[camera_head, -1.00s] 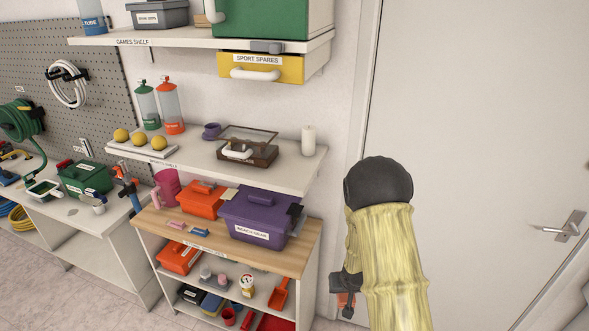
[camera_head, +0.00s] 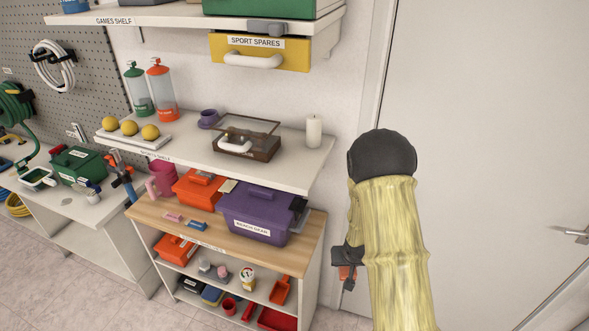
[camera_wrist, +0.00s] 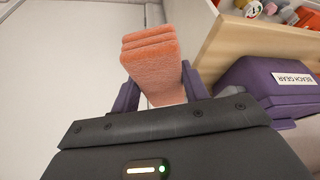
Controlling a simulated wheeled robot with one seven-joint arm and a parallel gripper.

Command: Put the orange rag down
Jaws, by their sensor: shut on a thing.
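The orange rag (camera_wrist: 155,58) is folded in layers and held between the two fingers of my gripper (camera_wrist: 158,95) in the wrist view. My gripper is shut on it. In the head view, my gripper (camera_head: 347,270) shows small and dark beside my yellow-sleeved arm, with a bit of the orange rag (camera_head: 346,273) at it. It is in the air in front of the door, to the right of the wooden-topped shelf unit (camera_head: 150,213). Most of the rag is hidden in the head view.
The wooden top holds a purple beach gear box (camera_head: 258,213) and an orange box (camera_head: 200,188). Lower shelves hold cups, a red tray (camera_head: 276,319) and an orange scoop (camera_head: 281,290). A white shelf (camera_head: 205,157) hangs above. Bare wood shows along the front edge.

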